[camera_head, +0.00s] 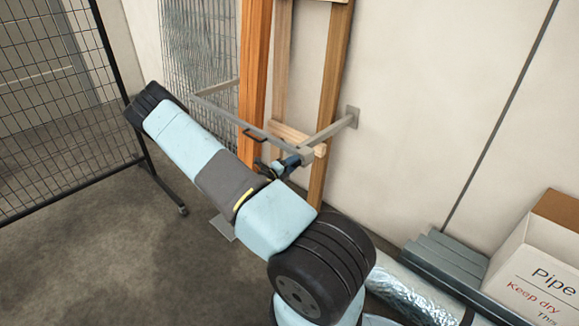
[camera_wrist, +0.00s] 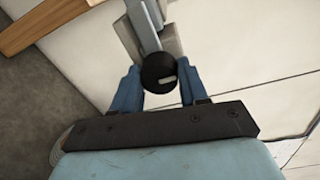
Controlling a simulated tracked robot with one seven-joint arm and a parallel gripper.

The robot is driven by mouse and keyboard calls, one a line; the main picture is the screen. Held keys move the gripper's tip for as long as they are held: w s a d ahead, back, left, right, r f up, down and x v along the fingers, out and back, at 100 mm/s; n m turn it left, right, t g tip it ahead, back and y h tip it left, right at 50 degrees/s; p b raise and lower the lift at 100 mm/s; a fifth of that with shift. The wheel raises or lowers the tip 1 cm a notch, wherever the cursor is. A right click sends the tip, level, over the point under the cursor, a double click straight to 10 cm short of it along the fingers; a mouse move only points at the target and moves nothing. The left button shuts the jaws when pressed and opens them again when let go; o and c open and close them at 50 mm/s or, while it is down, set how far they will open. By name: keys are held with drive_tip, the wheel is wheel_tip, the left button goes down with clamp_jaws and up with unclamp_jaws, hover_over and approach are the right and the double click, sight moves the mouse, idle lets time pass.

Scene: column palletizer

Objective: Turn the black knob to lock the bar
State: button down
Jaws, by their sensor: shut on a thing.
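The black knob (camera_wrist: 157,70) shows in the wrist view as a round cap with a small pale mark, at the end of a grey metal piece. My gripper (camera_wrist: 158,80) has its blue fingers on either side of the knob and is shut on it. In the head view my gripper (camera_head: 291,162) is at the front right corner of the grey bar (camera_head: 244,126). The knob is hidden or too small to make out there.
An orange plank (camera_head: 254,75) and a wooden frame (camera_head: 331,95) lean by the wall. A wall bracket (camera_head: 352,117) holds the bar's side arm. A mesh fence (camera_head: 55,110) stands left. A pipe box (camera_head: 545,265) and foil-wrapped roll (camera_head: 405,288) lie right. Floor on the left is clear.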

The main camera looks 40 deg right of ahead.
drive_tip(key=c, duration=0.9)
unclamp_jaws()
drive_tip(key=shift+s+d+f, duration=0.15)
drive_tip(key=shift+d+f, duration=0.05)
drive_tip(key=shift+d, duration=0.05)
drive_tip(key=o, duration=0.3)
drive_tip(key=shift+a+r, duration=0.1)
drive_tip(key=shift+a, duration=0.05)
drive_tip(key=a, duration=0.4)
drive_tip(key=s+a, duration=0.1)
drive_tip(key=a, duration=0.8)
drive_tip(key=shift+s+a+r, duration=0.3)
drive_tip(key=shift+s+a, duration=0.05)
drive_tip(key=shift+s, duration=0.05)
drive_tip(key=shift+c, duration=0.2)
